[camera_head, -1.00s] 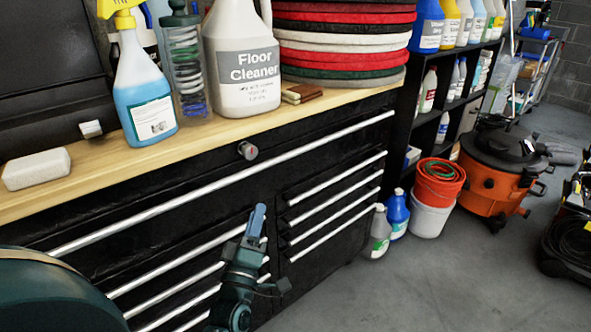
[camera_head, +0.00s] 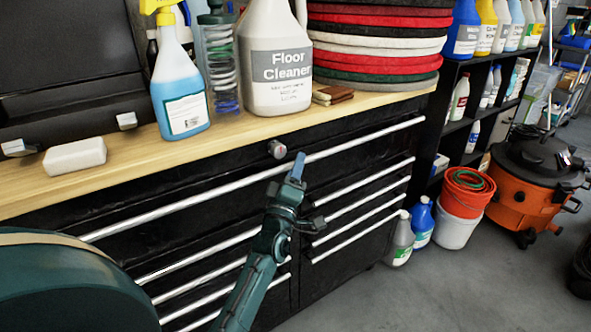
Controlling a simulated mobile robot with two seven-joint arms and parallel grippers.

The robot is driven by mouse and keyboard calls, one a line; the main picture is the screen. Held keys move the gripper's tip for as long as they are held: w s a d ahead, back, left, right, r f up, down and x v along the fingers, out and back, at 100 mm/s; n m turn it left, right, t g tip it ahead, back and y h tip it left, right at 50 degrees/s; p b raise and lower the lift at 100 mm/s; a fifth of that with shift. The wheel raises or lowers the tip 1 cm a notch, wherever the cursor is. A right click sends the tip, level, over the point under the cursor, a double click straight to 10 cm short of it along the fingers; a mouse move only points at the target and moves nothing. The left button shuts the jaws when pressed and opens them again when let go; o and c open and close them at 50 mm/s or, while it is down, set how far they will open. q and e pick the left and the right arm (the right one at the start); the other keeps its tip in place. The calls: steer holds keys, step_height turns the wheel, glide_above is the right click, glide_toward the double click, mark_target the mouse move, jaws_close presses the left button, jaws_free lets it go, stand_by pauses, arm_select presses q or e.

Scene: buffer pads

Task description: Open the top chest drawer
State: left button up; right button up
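The black tool chest has a wide top drawer (camera_head: 200,179), which sits flush with the chest front and looks closed. Its long silver handle (camera_head: 370,139) runs across the front, with a round lock (camera_head: 277,149) above it. My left gripper (camera_head: 298,165) is in front of the chest, pointing up, its blue fingertip overlapping the handle just right of the lock. I cannot tell whether it touches the handle. Its fingers are seen edge-on, so their opening is hidden. My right gripper is not in view.
The wooden top (camera_head: 130,185) holds a white block (camera_head: 75,156), a blue spray bottle (camera_head: 180,95), a floor cleaner jug (camera_head: 275,70) and stacked pads (camera_head: 375,50). Smaller drawers lie below. Bottles, a red bucket (camera_head: 466,190) and an orange vacuum (camera_head: 525,185) stand right. Floor in front is clear.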

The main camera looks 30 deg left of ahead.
arm_select(q)
jaws_close()
stand_by(0.3)
stand_by(0.3)
